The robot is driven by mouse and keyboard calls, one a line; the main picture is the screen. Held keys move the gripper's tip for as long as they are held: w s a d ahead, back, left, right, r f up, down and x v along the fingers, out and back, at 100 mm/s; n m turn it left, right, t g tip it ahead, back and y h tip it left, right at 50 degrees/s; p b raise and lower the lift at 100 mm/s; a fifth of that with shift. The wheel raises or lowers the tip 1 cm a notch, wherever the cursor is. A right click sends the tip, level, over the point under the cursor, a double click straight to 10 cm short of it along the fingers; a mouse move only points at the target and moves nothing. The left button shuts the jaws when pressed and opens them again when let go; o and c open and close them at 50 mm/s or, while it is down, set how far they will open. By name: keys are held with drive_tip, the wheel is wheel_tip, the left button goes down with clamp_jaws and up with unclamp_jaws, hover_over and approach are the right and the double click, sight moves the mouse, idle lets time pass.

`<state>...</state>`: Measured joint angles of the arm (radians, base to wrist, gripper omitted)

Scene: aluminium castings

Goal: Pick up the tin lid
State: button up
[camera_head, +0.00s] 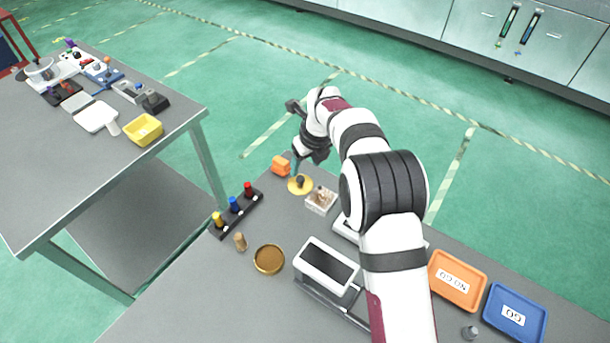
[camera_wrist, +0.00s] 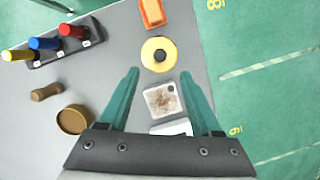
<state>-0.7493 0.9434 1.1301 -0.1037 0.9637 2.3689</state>
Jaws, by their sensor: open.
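A round, shallow, gold-brown dish-like piece with a raised rim, which looks like the tin lid (camera_head: 268,260), lies flat on the grey table. It also shows in the wrist view at lower left (camera_wrist: 74,120), outside my left finger. A yellow disc (camera_head: 300,188) with a dark knob in its middle lies near the table's far edge; in the wrist view it (camera_wrist: 149,47) is just beyond my fingertips. My gripper (camera_wrist: 160,74) is open and empty, above the table near this disc. In the head view its fingers are partly hidden by the wrist.
Near the gold piece are a wooden peg (camera_head: 240,242), a rack of coloured handles (camera_head: 236,212) and a grey-white device (camera_head: 327,264). A small tray (camera_head: 320,200) and orange block (camera_head: 281,166) flank the yellow disc. Orange (camera_head: 458,279) and blue (camera_head: 515,313) trays stand right.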

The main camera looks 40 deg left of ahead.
sight(301, 178)
drive_tip(key=x, duration=0.8)
drive_tip(key=shift+a+f, duration=0.1)
clamp_jaws()
